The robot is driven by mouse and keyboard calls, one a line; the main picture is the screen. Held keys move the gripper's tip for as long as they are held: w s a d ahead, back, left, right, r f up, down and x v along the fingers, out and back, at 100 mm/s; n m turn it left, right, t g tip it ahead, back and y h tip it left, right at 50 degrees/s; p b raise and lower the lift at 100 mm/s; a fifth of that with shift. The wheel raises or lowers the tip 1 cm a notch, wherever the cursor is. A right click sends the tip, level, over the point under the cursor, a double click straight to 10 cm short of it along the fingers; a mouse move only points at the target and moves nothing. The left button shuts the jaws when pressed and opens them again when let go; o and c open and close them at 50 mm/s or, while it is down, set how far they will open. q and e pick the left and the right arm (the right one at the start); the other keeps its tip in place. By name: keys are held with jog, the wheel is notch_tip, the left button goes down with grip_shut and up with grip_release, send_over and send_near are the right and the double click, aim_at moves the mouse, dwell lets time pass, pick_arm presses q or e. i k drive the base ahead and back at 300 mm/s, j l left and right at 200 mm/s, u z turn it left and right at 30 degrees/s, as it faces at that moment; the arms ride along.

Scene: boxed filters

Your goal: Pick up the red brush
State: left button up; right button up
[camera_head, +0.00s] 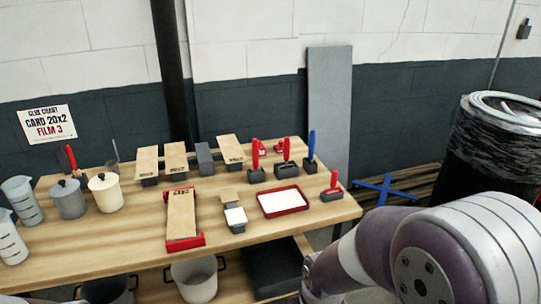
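Several red-handled tools stand on the wooden table (110,250). A red handle (255,154) and another red handle (287,150) rise from dark blocks at the back right. A shorter red-handled tool (333,184) sits on a dark block near the right edge. One more red handle (71,157) stands at the back left behind the pots. I cannot tell for certain which of these is the red brush. Neither of my grippers shows; only links of one of my arms fill the lower right.
A blue-handled tool (311,146), a red-rimmed tray (282,202) and a long box in a red holder (181,216) share the table. A grey pot (68,200), a cream pot (105,194) and clear jugs crowd the left. A black-wrapped drum (490,150) stands right of the table.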

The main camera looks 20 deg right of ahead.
aim_at(255, 150)
jog(key=i+l+z, duration=0.75)
jog(key=i+z, duration=0.4)
jog(key=i+l+u, duration=0.1)
jog(key=i+u, duration=0.25)
jog(key=i+l+u, duration=0.15)
jog(key=u, duration=0.25)
jog(key=i+l+u, duration=0.2)
jog(key=u, duration=0.15)
jog(key=l, duration=0.1)
